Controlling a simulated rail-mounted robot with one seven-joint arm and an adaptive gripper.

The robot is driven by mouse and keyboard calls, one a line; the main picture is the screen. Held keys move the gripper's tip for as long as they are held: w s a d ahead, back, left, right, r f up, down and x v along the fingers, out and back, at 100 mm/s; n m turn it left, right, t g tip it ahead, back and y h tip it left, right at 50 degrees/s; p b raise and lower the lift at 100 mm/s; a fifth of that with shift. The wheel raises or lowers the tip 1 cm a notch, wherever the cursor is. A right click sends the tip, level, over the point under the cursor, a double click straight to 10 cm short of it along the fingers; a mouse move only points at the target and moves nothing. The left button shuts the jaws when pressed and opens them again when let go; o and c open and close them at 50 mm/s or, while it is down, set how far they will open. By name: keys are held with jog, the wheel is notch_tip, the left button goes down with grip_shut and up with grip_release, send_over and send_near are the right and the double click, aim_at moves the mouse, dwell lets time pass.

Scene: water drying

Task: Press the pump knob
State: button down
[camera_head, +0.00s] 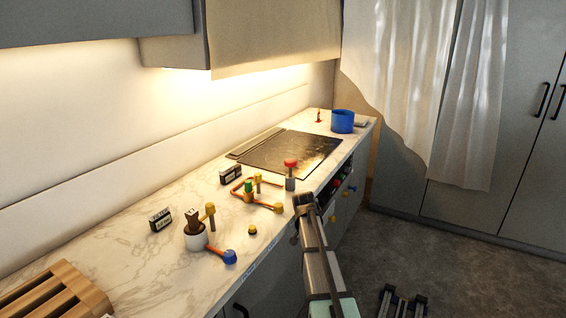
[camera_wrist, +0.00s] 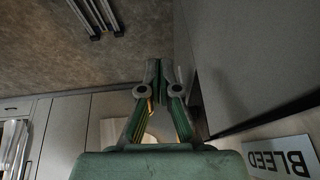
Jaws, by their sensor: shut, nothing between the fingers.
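My gripper (camera_head: 303,198) is shut and empty in the head view, at the counter's front edge, just below a red knob (camera_head: 290,162) on a short grey post. The wrist view shows its fingertips (camera_wrist: 157,66) together. Which part is the pump knob is not marked clearly. Candidates on the counter are the red knob, a blue knob (camera_head: 229,257) on an orange pipe, a small yellow knob (camera_head: 252,230), and yellow-topped parts (camera_head: 278,207) near an orange pipe loop. My gripper appears apart from all of them.
A marble counter (camera_head: 120,240) carries a dark cooktop (camera_head: 290,150), a blue pot (camera_head: 342,121), a white pot (camera_head: 195,238), two small label signs (camera_head: 231,174) and a wooden rack (camera_head: 55,295). A BLEED sign (camera_wrist: 280,160) shows in the wrist view. Floor right of the counter is mostly open.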

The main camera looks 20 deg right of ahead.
jog(key=w+d+r+m+t+h, duration=0.1)
jog(key=w+d+r, duration=0.1)
jog(key=r, duration=0.3)
jog(key=w+d+r, duration=0.2)
jog(key=r, duration=0.4)
jog(key=w+a+r+h, duration=0.1)
jog(key=w+a+r, duration=0.2)
jog(key=r, duration=0.5)
jog(key=w+a+r+n+t+h+p, duration=0.1)
jog(key=w+a+r, duration=0.3)
jog(key=r, duration=0.4)
jog(key=w+a+r+n+h+p, duration=0.1)
jog(key=w+a+r, duration=0.2)
jog(key=r, duration=0.6)
jog(key=shift+w+a+t, duration=0.4)
jog(key=shift+a, duration=0.85)
jog(key=shift+f, duration=0.1)
jog(key=p, duration=0.3)
send_over(289, 160)
jog(key=s+a, duration=0.2)
notch_tip(289, 160, down, 7)
jog(key=shift+s+a+f+p, duration=0.15)
jog(key=shift+f+p, duration=0.65)
jog(key=shift+f, duration=1.05)
